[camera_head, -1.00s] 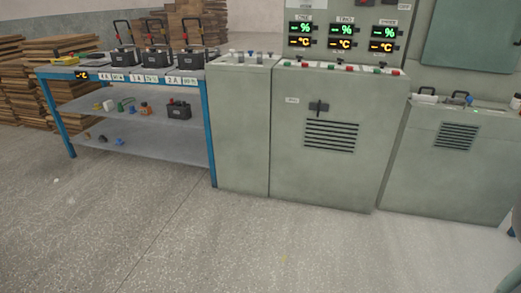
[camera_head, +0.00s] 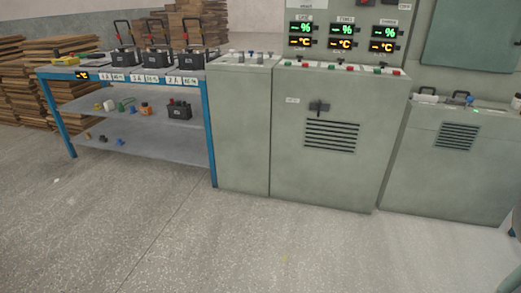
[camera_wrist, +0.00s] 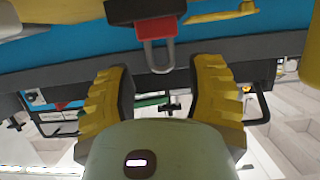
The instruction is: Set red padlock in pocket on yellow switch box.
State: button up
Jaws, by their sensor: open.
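The red padlock (camera_wrist: 161,29) is near the top of the wrist view, with its grey shackle (camera_wrist: 160,60) pointing down in the picture. I cannot tell how far beyond the fingertips the padlock is. The yellow switch box (camera_head: 66,60) sits at the left end of the blue bench top in the head view; its pocket is too small to make out. The gripper is outside the head view.
The blue-framed bench (camera_head: 211,130) has batteries (camera_head: 157,60) on top and small items on its shelf. Grey cabinets (camera_head: 330,170) stand to its right. Wood stacks (camera_head: 20,85) are behind at left. The speckled floor in front is clear.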

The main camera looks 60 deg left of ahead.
jog(key=shift+s+a+r, duration=0.35)
jog(key=shift+s+r, duration=0.05)
jog(key=shift+r, duration=0.15)
jog(key=p+v, duration=0.7)
jog(key=v, duration=0.4)
jog(key=shift+p, duration=0.4)
jog(key=shift+w+a+f, duration=0.1)
jog(key=shift+w, duration=0.05)
